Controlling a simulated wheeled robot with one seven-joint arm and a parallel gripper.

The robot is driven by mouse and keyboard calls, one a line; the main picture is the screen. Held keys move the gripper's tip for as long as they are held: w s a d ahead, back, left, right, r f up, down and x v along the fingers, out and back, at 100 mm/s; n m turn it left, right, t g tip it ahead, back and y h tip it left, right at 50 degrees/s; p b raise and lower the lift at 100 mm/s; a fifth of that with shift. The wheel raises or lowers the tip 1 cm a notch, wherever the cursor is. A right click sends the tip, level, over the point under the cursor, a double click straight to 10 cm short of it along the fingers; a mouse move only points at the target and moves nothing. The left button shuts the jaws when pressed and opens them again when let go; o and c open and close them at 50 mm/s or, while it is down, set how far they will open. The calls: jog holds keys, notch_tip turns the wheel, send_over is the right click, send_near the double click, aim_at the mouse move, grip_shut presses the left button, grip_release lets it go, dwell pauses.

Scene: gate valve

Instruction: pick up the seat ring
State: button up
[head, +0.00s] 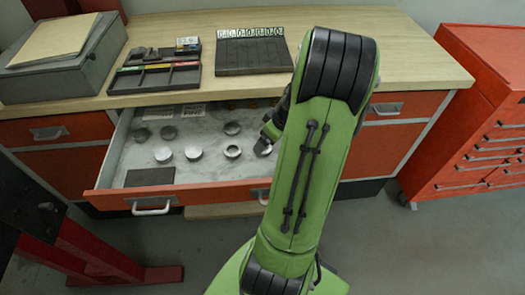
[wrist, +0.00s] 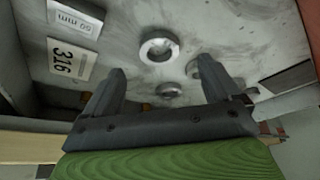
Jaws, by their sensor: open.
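The seat ring (head: 233,158) appears to be the small metal ring with a dark hole, among several round metal pieces in the open drawer. In the wrist view a ring with an open centre (wrist: 143,49) lies on the drawer floor, beyond and between my fingers. My gripper (wrist: 160,70) is open and empty, with its two fingers spread apart. In the head view my gripper (head: 268,138) is partly hidden by my green arm, over the right part of the drawer, to the right of the ring.
The drawer (head: 215,192) holds other round pieces (head: 193,152) and a dark pad (head: 150,177). Labels (wrist: 70,60) lie on its floor. The workbench (head: 170,27) above carries a grey box (head: 65,75), a black tray (head: 155,78) and a numbered rack (head: 250,55). A red cabinet (head: 470,130) stands right.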

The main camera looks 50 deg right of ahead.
jog(key=b+x, duration=0.1)
jog(key=x, duration=0.4)
jog(key=shift+s, duration=0.1)
jog(key=c, duration=1.3)
jog(key=shift+r, duration=0.15)
